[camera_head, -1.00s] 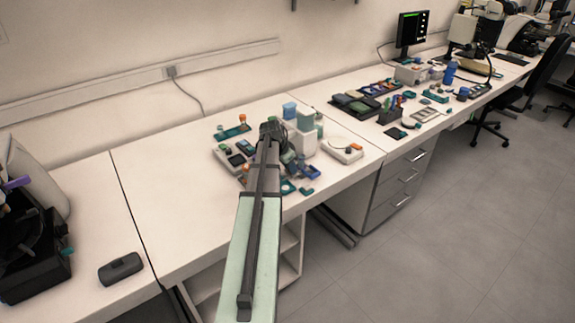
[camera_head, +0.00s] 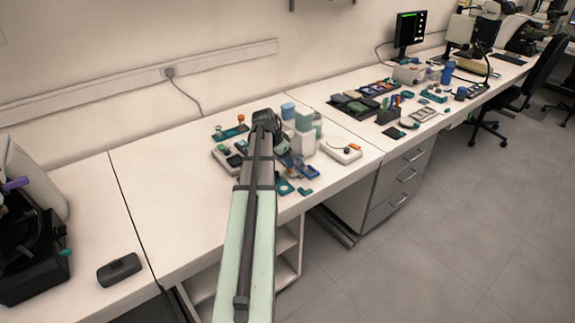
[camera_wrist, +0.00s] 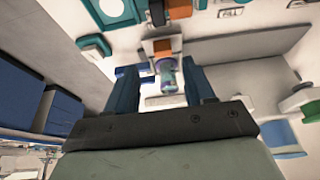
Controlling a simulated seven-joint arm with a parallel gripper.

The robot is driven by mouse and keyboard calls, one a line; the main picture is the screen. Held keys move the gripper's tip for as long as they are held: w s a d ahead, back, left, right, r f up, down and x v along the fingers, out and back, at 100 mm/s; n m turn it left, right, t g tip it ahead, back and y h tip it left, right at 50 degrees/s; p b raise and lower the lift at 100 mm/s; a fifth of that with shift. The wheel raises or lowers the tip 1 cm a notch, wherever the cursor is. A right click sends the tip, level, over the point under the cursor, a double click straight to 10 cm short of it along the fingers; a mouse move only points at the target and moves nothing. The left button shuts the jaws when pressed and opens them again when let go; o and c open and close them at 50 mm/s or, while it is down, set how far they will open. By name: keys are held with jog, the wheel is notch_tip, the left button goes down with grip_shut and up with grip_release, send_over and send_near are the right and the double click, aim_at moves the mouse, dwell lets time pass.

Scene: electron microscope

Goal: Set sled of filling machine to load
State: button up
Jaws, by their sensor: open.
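My gripper (camera_wrist: 162,78) is open in the wrist view, with its two dark teal fingers apart. Between and just beyond the fingertips is a small clear and purplish cylinder (camera_wrist: 166,74), below an orange block (camera_wrist: 162,47) on a white part. I cannot tell whether a finger touches it. These look like parts of a bench machine; which part is the sled is unclear. In the head view, my arm reaches over the bench to a cluster of devices beside a white upright unit with a pale green block (camera_head: 304,120). My fingertips are too small to make out there.
Small teal parts (camera_head: 285,187) lie near the front edge. A dark container (camera_head: 390,115) stands farther right.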

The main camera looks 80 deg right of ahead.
jog(key=v, duration=0.8)
jog(key=shift+r, duration=0.2)
dwell(0.3)
